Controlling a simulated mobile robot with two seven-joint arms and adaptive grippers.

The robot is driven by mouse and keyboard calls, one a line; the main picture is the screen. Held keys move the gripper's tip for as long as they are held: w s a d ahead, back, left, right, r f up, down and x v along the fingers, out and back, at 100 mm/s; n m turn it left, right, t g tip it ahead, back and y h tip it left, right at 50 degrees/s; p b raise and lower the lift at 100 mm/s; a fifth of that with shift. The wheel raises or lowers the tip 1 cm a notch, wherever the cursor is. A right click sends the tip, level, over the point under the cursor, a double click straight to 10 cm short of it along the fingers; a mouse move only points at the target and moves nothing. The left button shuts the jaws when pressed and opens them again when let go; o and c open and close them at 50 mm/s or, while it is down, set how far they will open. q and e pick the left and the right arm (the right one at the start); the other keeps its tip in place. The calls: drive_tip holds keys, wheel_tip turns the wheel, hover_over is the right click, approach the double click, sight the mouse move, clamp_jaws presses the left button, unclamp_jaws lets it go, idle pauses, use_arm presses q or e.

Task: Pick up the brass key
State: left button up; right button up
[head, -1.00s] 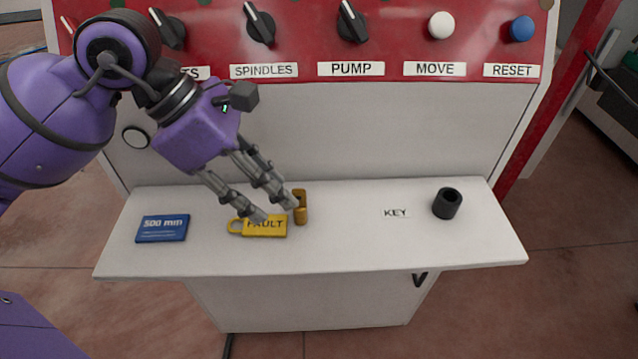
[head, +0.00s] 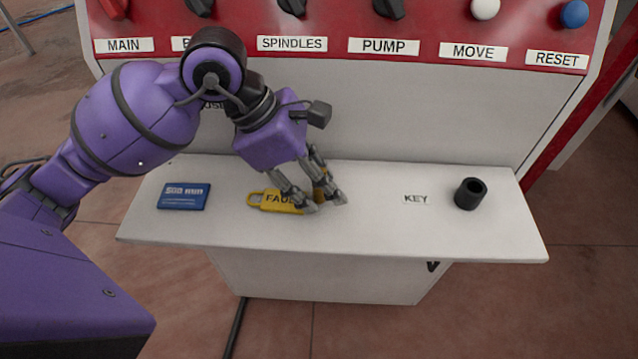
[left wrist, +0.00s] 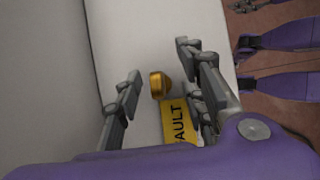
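The brass key (head: 320,192) stands on the white shelf beside the yellow FAULT tag, mostly hidden behind my fingers in the head view. In the left wrist view the brass key (left wrist: 158,85) shows as a small golden piece between my fingers, with gaps on both sides. My left gripper (head: 325,203) is open and low over the shelf at the key. It also shows open in the left wrist view (left wrist: 163,68). I cannot tell whether a finger touches the key.
The yellow FAULT tag (head: 268,201) lies right beside the key, partly under my fingers; it also shows in the left wrist view (left wrist: 177,122). A blue card (head: 184,196) lies at the left. A KEY label (head: 415,199) and a black cup (head: 470,194) are at the right. The red panel (head: 440,20) rises behind.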

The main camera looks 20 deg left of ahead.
use_arm(q)
clamp_jaws()
drive_tip(key=shift+w+r, duration=0.1)
